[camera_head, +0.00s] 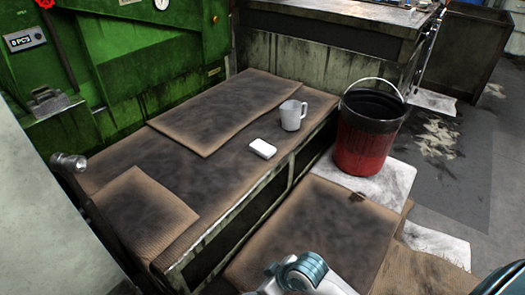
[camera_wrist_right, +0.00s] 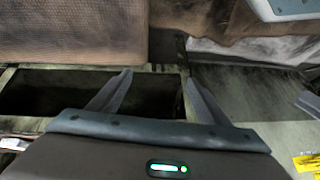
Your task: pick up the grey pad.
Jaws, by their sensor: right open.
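A small, pale grey-white pad (camera_head: 262,148) with rounded corners lies flat on the cardboard-covered bench top, just left of and in front of a grey mug (camera_head: 292,116). It is the only pad-like thing I see, and its colour looks nearly white. My right gripper (camera_wrist_right: 158,76) shows in the right wrist view with its two fingers spread and nothing between them. Below it are a dark opening and a cardboard edge. I cannot make out the pad in that view. Neither gripper's fingers show in the head view, and my left gripper is out of sight.
Cardboard sheets (camera_head: 222,112) cover the bench (camera_head: 205,245). A black and red bucket (camera_head: 362,150) with a raised handle stands right of it on a white cloth. A green machine (camera_head: 140,50) stands behind. More cardboard (camera_head: 318,228) lies in front on the right.

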